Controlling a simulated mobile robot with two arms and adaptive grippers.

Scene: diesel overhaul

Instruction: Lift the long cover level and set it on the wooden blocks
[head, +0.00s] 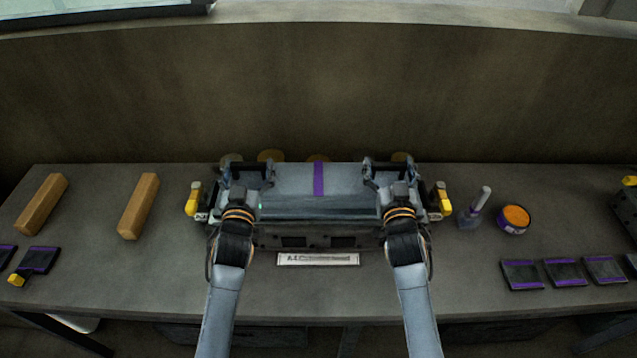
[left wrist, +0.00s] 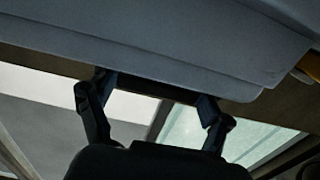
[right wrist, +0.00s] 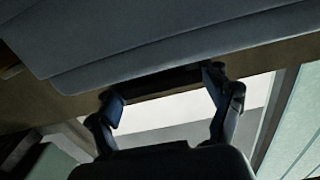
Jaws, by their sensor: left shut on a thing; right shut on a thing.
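The long cover (head: 285,180) is grey-blue with a purple stripe across its middle. It looks level over the dark engine body (head: 317,236); I cannot tell whether any gap lies between them. My left gripper (head: 243,176) is shut on the cover's left handle, a dark bar that shows between its fingers in the left wrist view (left wrist: 145,86). My right gripper (head: 386,175) is shut on the right handle, likewise a dark bar in the right wrist view (right wrist: 165,82). Two wooden blocks (head: 41,204) (head: 138,206) lie apart on the bench at the left.
Yellow-and-black parts flank the engine at left (head: 193,199) and right (head: 440,201). A white label (head: 318,259) lies in front. A brush-like tool (head: 478,205), an orange-topped tin (head: 514,217) and several purple-edged pads (head: 522,274) stand right. A wall rises behind the bench (head: 95,262).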

